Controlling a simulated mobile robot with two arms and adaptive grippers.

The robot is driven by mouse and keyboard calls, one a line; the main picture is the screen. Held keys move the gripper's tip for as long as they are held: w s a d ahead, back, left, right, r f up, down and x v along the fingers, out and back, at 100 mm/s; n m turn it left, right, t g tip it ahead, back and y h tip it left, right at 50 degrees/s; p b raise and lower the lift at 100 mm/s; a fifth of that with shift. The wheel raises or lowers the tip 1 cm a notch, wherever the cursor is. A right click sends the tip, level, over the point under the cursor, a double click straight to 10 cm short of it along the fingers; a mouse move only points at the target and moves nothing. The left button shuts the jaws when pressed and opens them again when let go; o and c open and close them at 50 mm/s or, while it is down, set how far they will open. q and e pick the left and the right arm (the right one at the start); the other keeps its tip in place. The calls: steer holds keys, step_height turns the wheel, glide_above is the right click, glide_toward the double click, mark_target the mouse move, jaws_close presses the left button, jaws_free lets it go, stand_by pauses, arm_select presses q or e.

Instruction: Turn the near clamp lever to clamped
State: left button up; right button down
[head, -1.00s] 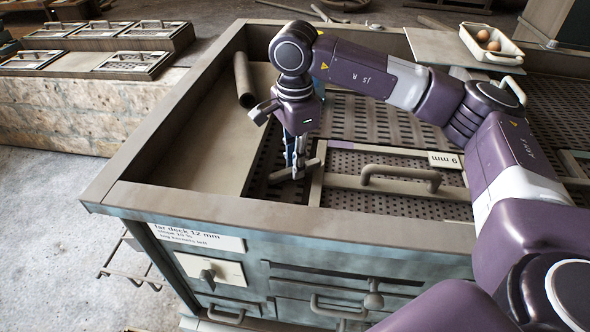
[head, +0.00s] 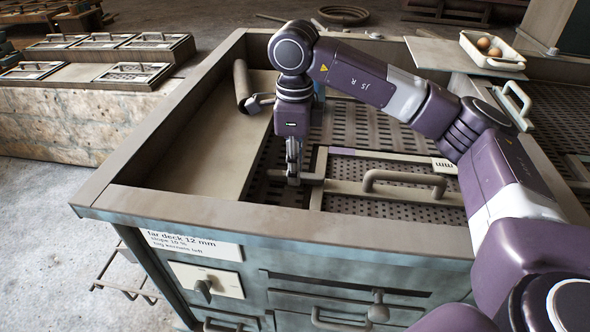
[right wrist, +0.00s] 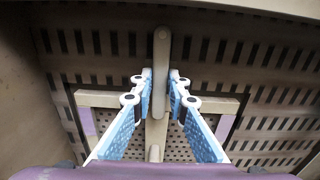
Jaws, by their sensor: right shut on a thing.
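The near clamp lever (head: 313,179) is a short grey-brown bar at the left edge of a framed perforated screen (head: 400,212) in the deck. In the right wrist view the lever (right wrist: 160,60) runs almost straight up the picture. Its rounded upper end carries a dot, and its lower part lies across the screen frame's edge. My right gripper (head: 294,181) points down at the lever. Its two blue-padded fingers (right wrist: 159,84) are closed on the bar's sides, around its middle. My left gripper is outside both views.
A raised handle (head: 405,180) stands on the screen just right of the gripper. The deck's near wall (head: 270,222) is close in front. A tray with eggs (head: 492,50) sits at the far right.

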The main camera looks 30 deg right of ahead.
stand_by(0.4)
steer(key=c, duration=1.9)
jaws_free()
step_height(320, 180, up, 12)
steer(key=shift+r, duration=0.1)
